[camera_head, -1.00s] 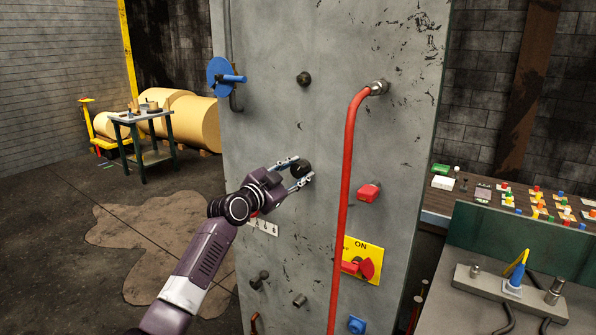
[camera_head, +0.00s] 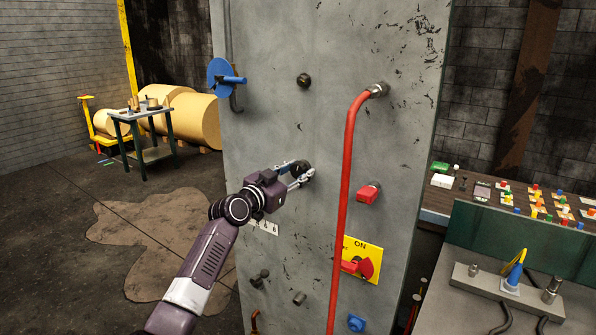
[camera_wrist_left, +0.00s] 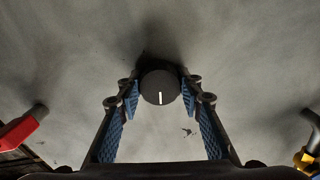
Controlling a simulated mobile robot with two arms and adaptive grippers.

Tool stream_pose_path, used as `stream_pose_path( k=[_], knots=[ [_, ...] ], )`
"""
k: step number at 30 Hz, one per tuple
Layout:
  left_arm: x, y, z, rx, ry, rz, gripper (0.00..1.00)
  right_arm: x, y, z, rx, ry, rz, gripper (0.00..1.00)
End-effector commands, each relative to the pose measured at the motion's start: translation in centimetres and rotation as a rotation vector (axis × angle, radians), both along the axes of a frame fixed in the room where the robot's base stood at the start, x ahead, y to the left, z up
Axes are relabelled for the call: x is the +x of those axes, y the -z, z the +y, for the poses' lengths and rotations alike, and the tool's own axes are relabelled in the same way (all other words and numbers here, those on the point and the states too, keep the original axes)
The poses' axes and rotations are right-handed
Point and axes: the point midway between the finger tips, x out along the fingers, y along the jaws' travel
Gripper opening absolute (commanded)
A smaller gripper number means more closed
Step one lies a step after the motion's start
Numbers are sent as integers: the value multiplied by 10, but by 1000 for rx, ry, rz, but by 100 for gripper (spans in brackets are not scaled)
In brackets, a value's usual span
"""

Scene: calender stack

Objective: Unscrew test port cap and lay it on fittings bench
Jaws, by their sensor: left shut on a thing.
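The test port cap (camera_wrist_left: 160,87) is a round black cap with a white line on its face, on the grey panel (camera_head: 270,115). In the left wrist view its line points straight down. My left gripper (camera_head: 298,171) is shut on the cap, with one blue-padded finger on each side. In the head view the fingers partly hide the cap. The fittings bench (camera_head: 525,320) seems to be the grey-topped one at the lower right, with a metal block (camera_head: 480,280) on it. My right gripper is not in view.
A red hose (camera_head: 346,190) runs down the panel just right of my left gripper. A small table (camera_head: 133,117) stands at the back left.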

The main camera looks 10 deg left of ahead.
Motion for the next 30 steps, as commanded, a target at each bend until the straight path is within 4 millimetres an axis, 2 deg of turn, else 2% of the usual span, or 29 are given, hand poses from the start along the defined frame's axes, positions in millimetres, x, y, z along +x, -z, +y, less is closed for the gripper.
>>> stream_pose_path(
  k=[5,12,22,30],
  knots=[
    [0,-1,-1,-26,1,11,13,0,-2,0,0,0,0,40],
    [0,0,-1,-171,1,63,13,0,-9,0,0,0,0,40],
    [0,0,-1,-193,1,71,13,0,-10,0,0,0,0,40],
    [0,-1,-1,-350,1,127,13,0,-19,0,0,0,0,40]
  ],
)
